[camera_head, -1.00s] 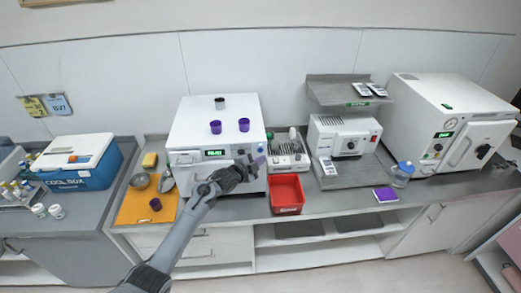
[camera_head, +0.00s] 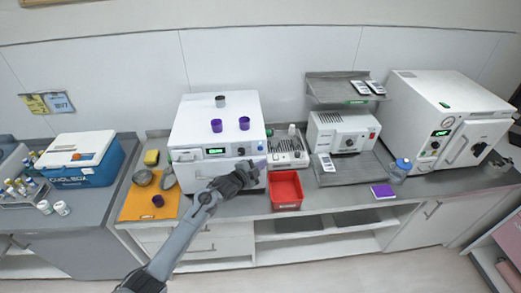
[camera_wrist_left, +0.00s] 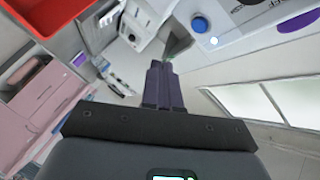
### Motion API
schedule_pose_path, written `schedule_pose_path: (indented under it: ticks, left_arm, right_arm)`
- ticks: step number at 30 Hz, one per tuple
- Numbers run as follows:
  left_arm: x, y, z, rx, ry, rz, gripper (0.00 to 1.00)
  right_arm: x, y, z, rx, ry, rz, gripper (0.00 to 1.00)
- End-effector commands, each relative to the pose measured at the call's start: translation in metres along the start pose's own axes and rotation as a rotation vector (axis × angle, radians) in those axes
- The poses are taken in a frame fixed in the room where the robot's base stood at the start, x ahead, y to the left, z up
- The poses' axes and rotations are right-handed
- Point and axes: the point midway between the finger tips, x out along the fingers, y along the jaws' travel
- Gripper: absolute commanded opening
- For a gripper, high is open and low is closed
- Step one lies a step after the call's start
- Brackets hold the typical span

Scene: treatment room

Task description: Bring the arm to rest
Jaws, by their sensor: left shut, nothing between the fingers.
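My left arm comes in from the bottom of the head view. My left gripper (camera_head: 258,168) is in front of the white machine (camera_head: 217,130), near its lower right front, above the counter edge. The gripper's two dark fingers (camera_wrist_left: 163,88) lie together in the left wrist view, with nothing between them. A blue button (camera_wrist_left: 200,25) on a white panel shows close by in that view. My right gripper does not show in either view.
A red bin (camera_head: 286,190) stands on the counter right of my gripper. Purple cups (camera_head: 216,125) stand on the machine. The floor in front is clear.

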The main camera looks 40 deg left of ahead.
Motion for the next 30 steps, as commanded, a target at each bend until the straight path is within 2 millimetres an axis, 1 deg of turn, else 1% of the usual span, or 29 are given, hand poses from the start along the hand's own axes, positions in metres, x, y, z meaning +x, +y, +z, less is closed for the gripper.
schedule_pose_path:
  ticks: [7,11,14,15,17,18,20,21,23,24,26,27,29,30]
  left_arm:
    - [0.000,0.001,0.001,0.000,-0.001,0.002,0.00]
    - [-0.007,0.015,0.009,-0.001,-0.016,0.027,0.00]
    - [-0.019,0.043,0.021,-0.006,-0.040,0.075,0.00]
    - [-0.027,0.060,0.025,-0.009,-0.050,0.103,0.00]
    - [-0.044,0.089,0.028,-0.009,-0.060,0.152,0.00]
    - [-0.060,0.109,0.024,-0.007,-0.059,0.185,0.00]
    - [-0.090,0.138,0.010,-0.003,-0.055,0.232,0.00]
    - [-0.112,0.154,-0.002,-0.001,-0.061,0.270,0.00]
    - [-0.147,0.176,-0.021,-0.019,-0.087,0.330,0.00]
    - [-0.172,0.188,-0.035,-0.043,-0.115,0.372,0.00]
    - [-0.210,0.200,-0.058,-0.096,-0.169,0.433,0.00]
    - [-0.234,0.203,-0.072,-0.140,-0.212,0.470,0.00]
    - [-0.269,0.203,-0.095,-0.216,-0.282,0.517,0.00]
    - [-0.291,0.200,-0.108,-0.271,-0.332,0.543,0.00]
  right_arm:
    - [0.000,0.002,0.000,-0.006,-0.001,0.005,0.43]
    - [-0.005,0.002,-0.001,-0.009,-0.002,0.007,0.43]
    - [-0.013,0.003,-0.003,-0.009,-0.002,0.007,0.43]
    - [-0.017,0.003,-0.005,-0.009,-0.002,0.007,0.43]
    - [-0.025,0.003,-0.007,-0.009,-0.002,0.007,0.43]
    - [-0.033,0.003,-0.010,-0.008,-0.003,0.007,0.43]
    - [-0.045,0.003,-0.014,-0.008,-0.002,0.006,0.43]
    - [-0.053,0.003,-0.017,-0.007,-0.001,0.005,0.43]
    - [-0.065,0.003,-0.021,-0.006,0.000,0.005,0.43]
    - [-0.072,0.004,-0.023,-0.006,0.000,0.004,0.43]
    - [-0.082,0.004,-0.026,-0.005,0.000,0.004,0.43]
    - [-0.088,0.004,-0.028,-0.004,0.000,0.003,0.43]
    - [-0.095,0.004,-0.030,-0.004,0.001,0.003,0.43]
    - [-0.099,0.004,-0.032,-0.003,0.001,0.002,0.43]
